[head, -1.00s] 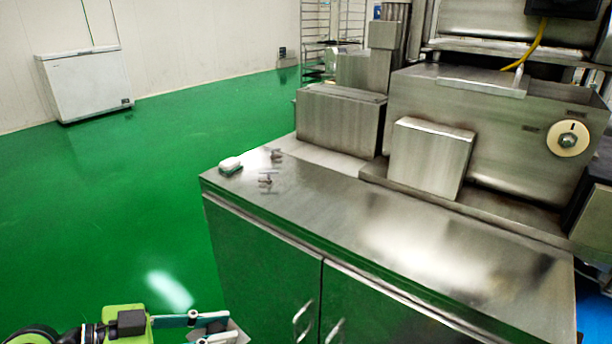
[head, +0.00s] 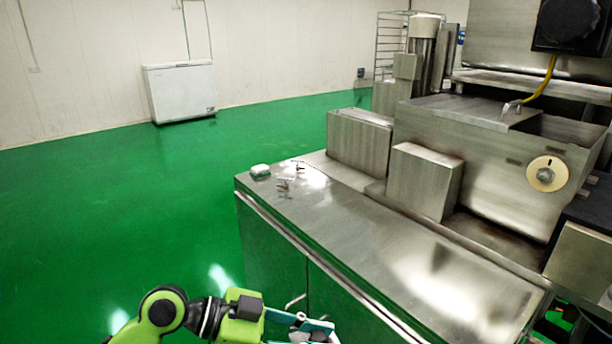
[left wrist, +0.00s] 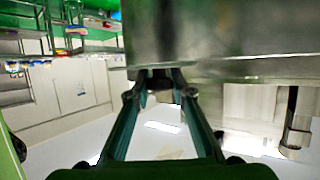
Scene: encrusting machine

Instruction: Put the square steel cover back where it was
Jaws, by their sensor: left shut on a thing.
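My left gripper (head: 316,327) is low at the bottom edge of the head view, in front of the steel cabinet and below its top. It is shut on a steel piece that appears to be the square steel cover. The head view cuts off most of that piece. In the left wrist view, the cover (left wrist: 225,40) is a large flat shiny metal face above and beyond the fingertips (left wrist: 160,85). Its full outline is hidden. My right gripper is in neither view.
The steel cabinet top (head: 375,245) has wide bare room. A small white block (head: 260,171) and small metal parts (head: 286,182) lie at its far left corner. A steel box (head: 424,182) stands before the machine (head: 490,160). Green floor (head: 110,220) is open at left.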

